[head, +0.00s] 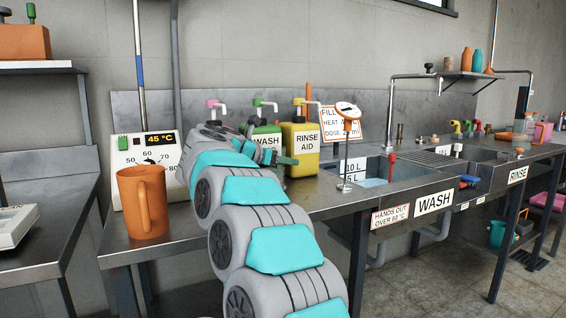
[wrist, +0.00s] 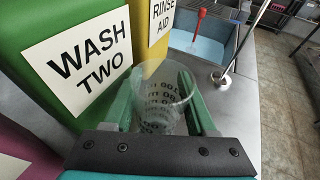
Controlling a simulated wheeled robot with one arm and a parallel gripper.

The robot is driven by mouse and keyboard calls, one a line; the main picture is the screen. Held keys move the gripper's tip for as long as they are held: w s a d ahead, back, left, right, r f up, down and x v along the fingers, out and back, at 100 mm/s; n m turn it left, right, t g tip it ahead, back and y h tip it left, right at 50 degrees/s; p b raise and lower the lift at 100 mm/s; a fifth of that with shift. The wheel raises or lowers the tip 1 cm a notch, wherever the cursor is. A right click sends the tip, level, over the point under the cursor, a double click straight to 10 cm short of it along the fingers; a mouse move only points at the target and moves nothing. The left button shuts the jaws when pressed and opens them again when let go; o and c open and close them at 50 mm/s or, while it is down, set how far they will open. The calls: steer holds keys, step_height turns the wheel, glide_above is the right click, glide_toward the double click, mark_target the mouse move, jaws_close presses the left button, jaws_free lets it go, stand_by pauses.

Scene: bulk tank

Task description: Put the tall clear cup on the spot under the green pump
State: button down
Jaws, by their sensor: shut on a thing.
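The tall clear cup (wrist: 163,92) is between the two green fingers of my gripper (wrist: 160,108) in the wrist view; the gripper is shut on it. Dark printed marks show through its wall. The cup is beside the green container (wrist: 85,60) labelled "WASH TWO"; whether they touch, I cannot tell. In the head view the green pump (head: 264,104) tops this green container (head: 265,133). My gripper (head: 272,157) is at its front there, mostly behind my arm, and I cannot make out the cup. The spot under the green pump is hidden.
A yellow rinse aid container (head: 301,150) stands to the right, and a pink pump (head: 216,105) is to the left. An orange jug (head: 142,202) and a dial box (head: 150,150) stand at the counter's left end. A sink (head: 385,190) and a thermometer on a stand (head: 346,150) are further right.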

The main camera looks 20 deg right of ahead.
steer(key=shift+f, duration=0.4)
steer(key=c, duration=0.5)
jaws_free()
steer(key=shift+r, duration=0.1)
steer(key=shift+r, duration=0.15)
steer(key=b+v, duration=0.2)
steer(key=v, duration=1)
